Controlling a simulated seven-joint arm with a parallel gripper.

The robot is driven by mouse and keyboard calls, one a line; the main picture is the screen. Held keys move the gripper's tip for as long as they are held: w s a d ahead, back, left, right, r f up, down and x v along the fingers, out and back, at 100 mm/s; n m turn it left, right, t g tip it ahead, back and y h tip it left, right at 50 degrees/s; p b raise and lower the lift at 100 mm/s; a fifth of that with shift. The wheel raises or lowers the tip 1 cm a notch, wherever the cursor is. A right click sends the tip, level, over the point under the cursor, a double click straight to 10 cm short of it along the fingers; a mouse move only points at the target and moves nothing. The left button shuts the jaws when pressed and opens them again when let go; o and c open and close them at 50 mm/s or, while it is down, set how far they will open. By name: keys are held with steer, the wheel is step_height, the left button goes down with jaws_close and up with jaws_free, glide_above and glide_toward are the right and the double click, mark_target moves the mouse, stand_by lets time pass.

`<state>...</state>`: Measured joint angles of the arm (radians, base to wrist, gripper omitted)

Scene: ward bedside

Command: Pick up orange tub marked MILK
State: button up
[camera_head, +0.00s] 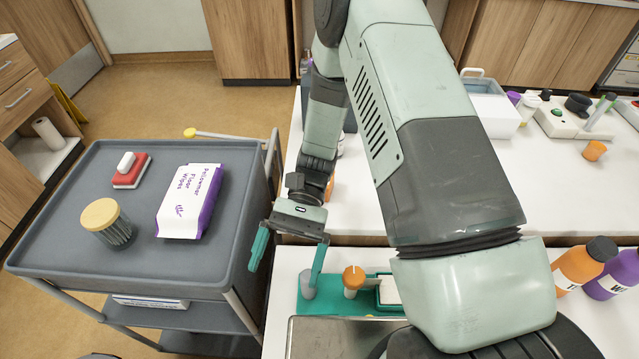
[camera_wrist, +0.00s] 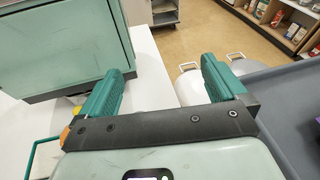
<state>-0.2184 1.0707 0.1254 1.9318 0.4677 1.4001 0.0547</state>
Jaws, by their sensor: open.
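An orange bottle-like container (camera_head: 578,270) with a black cap stands on the near counter at the right of the head view. My arm hides part of it, and its label is too small and cut off to read. No orange tub with a readable MILK marking shows. My gripper (camera_head: 284,277) is open and empty, fingers pointing down, over the gap between the grey trolley and the near counter, far left of the orange container. In the wrist view, the open fingers (camera_wrist: 160,72) have nothing between them; the orange container cannot be made out there.
A purple bottle (camera_head: 614,276) stands right beside the orange container. A green tray (camera_head: 307,304) with an orange-topped jar (camera_head: 353,280) lies near my gripper. The trolley (camera_head: 60,240) holds a wipes pack (camera_head: 188,203), a lidded jar (camera_head: 108,222) and a red-and-white brush (camera_head: 131,172).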

steer(key=w+r+m+t+y, duration=0.3)
steer(key=w+m+t+y, duration=0.6)
steer(key=w+m+y, duration=0.4)
steer(key=w+d+r+m+t+y, duration=0.1)
steer(key=w+d+r+m+t, duration=0.1)
steer(key=w+d+m+t, duration=0.75)
steer(key=f+n, duration=0.1)
steer(key=w+a+f+n, duration=0.2)
steer(key=f, duration=0.1)
steer(key=shift+w+a, duration=0.1)
steer(key=shift+w, duration=0.1)
step_height(320, 180, down, 8)
steer(key=shift+r, duration=0.25)
steer(key=shift+x, duration=1.1)
steer(key=shift+a+f, duration=0.1)
steer(key=shift+a, duration=0.25)
steer(key=shift+w, duration=0.1)
